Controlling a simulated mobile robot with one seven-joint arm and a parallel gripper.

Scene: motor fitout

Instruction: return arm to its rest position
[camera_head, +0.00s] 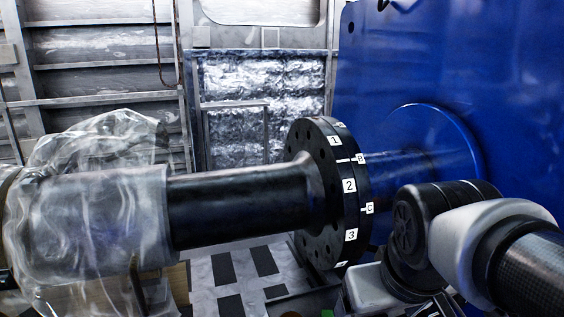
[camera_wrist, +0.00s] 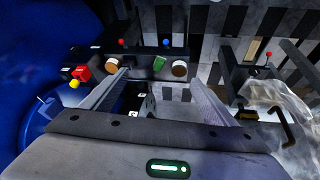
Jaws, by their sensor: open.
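My arm (camera_head: 475,235) is folded in the lower right of the head view, in front of the blue housing and to the right of the flange. My gripper (camera_wrist: 160,80) shows in the wrist view with its two fingers spread apart and nothing between them. In the head view its fingers cannot be made out clearly at the bottom edge. The black flange pair (camera_head: 325,190) carries white labels 1, 2, 3 on one disc and B, C on the other. A black shaft (camera_head: 240,205) runs from it to the left.
The blue housing (camera_head: 420,70) fills the right. Clear plastic sheeting (camera_head: 90,215) wraps the left shaft end.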

